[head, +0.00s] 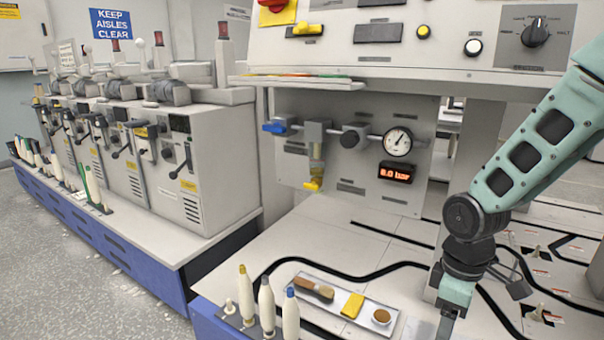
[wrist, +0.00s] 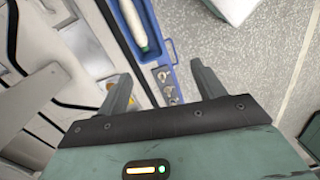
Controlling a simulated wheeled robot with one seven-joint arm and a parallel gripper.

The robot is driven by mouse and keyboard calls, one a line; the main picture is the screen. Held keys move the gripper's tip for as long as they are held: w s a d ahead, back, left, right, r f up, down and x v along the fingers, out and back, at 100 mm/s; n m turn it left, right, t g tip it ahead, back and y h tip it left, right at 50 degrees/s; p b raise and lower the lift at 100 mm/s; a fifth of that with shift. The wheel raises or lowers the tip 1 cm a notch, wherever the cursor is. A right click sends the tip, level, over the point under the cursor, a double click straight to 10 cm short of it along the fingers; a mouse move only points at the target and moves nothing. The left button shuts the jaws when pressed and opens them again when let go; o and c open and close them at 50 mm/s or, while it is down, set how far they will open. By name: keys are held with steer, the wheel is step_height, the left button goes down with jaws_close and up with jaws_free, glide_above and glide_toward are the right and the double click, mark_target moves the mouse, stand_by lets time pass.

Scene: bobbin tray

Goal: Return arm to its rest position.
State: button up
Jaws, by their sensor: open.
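My arm (head: 535,150) comes in from the right in the head view and bends down at a dark joint. My gripper (head: 446,325) hangs at the bottom edge there, right of the small tray (head: 340,312), and its tips are cut off or hard to see. In the wrist view my gripper (wrist: 165,82) has its two grey fingers wide apart, with nothing between them. Below it show a blue edge and a rack with pegs (wrist: 168,85). A white bobbin with a green end (wrist: 133,25) lies beyond the fingers, apart from them.
Three bobbins (head: 265,305) with yellow, grey and blue tips stand at the front left. The tray holds a brush (head: 312,289), a yellow block (head: 352,305) and a round tin (head: 381,316). A gauge panel (head: 350,150) rises behind. Grey machines (head: 190,160) stand at the left.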

steer(key=s+a+r+m+t, duration=0.1)
steer(key=s+a+r, duration=0.4)
steer(key=s+a, duration=0.3)
steer(key=s+a+r+m, duration=0.1)
steer(key=s+a+r, duration=0.45)
steer(key=s, duration=0.35)
step_height(320, 180, up, 23)
steer(key=p, duration=2.3)
steer(key=shift+w+a+f+p, duration=0.15)
steer(key=shift+a+f+p, duration=0.05)
steer(key=shift+p, duration=0.15)
